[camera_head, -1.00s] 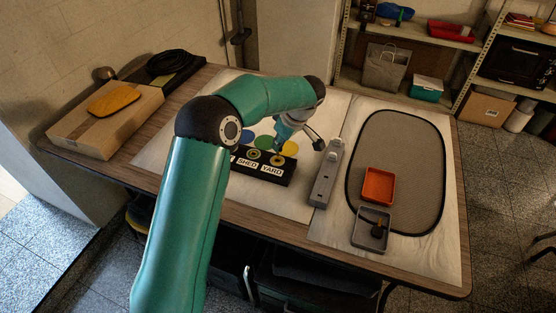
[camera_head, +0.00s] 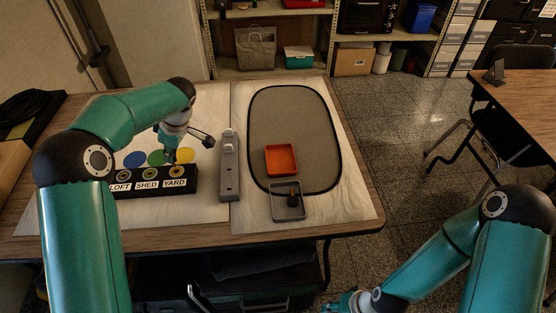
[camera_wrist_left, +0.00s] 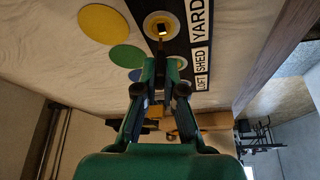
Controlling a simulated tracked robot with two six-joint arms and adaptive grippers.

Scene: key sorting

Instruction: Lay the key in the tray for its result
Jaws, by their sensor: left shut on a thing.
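My left gripper (camera_head: 171,156) is at the YARD lock (camera_head: 179,171), on the right end of the black lock block (camera_head: 150,184). In the left wrist view its fingers (camera_wrist_left: 160,85) are shut on the key, which points at the YARD lock's round face (camera_wrist_left: 163,22). The key is mostly hidden; I cannot tell how deep it sits. An orange tray (camera_head: 281,147) lies on the right of the table, with a grey tray (camera_head: 274,214) in front of it. A dark object (camera_head: 293,200) lies in the grey tray. My right gripper (camera_head: 345,303) is low at the bottom edge, its fingers unclear.
Blue (camera_head: 134,159), green (camera_head: 155,157) and yellow (camera_head: 185,155) discs lie behind the block. A long grey fixture (camera_head: 228,180) with a pale knob stands between the block and the trays. The dark-edged grey mat (camera_head: 290,110) is bare behind the orange tray.

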